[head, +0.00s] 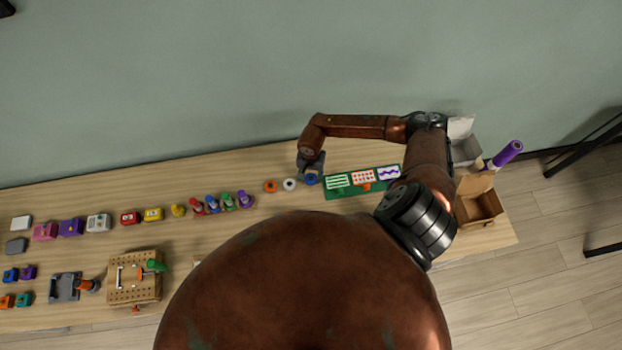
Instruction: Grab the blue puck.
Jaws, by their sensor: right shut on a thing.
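The blue puck (311,180) is a small blue round piece near the back of the wooden table, at the right end of a short row with a white puck (290,184) and an orange puck (270,186). My right gripper (311,174) points down at the blue puck and is shut on it; the fingers hide part of it. I cannot tell whether the puck touches the table. My left gripper is not in view.
A green board (348,192) with patterned cards lies just right of the gripper. Several small coloured figures (228,201) stand to the left. An open cardboard box (479,208) is at the right end. A pegboard block (134,291) sits at the front left.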

